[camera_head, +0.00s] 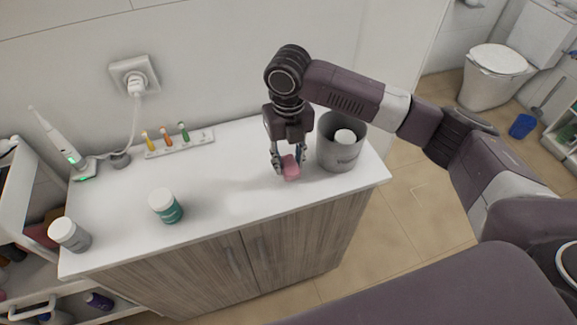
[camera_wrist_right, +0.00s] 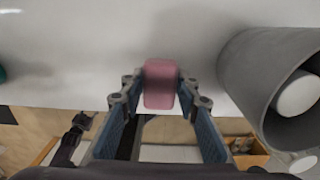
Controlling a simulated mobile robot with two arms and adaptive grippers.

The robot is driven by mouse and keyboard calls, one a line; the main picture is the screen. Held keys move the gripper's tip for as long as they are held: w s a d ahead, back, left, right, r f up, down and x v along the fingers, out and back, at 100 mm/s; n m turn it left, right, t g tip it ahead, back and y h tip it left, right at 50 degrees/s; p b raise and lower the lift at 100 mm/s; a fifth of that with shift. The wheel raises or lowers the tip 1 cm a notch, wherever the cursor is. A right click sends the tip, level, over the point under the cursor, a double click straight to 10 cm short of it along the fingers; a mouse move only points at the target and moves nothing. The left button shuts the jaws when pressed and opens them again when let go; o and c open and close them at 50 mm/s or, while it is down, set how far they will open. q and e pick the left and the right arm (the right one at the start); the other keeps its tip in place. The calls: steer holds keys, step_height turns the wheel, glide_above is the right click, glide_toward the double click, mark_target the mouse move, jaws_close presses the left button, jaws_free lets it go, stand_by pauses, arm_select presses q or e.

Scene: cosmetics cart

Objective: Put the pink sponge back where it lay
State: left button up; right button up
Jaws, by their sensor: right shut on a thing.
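The pink sponge (camera_head: 291,167) is between the fingers of my right gripper (camera_head: 288,160), over the right part of the white cabinet top. In the right wrist view the sponge (camera_wrist_right: 160,84) sits between the two fingertips of the right gripper (camera_wrist_right: 160,90), which is shut on it. I cannot tell whether the sponge touches the top or hangs just above it.
A grey bin (camera_head: 340,150) with a white item inside stands close to the right of the gripper. A green-and-white jar (camera_head: 166,206), a grey jar (camera_head: 70,235), a rack of small coloured bottles (camera_head: 180,143) and an electric toothbrush (camera_head: 62,145) stand to the left. The top's middle is clear.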

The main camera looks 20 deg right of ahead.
mark_target(288, 169)
steer(key=shift+f, duration=1.45)
steer(key=shift+f, duration=0.1)
steer(key=o, duration=1)
step_height(288, 169, up, 11)
steer(key=shift+b, duration=1.1)
steer(key=shift+r, duration=0.65)
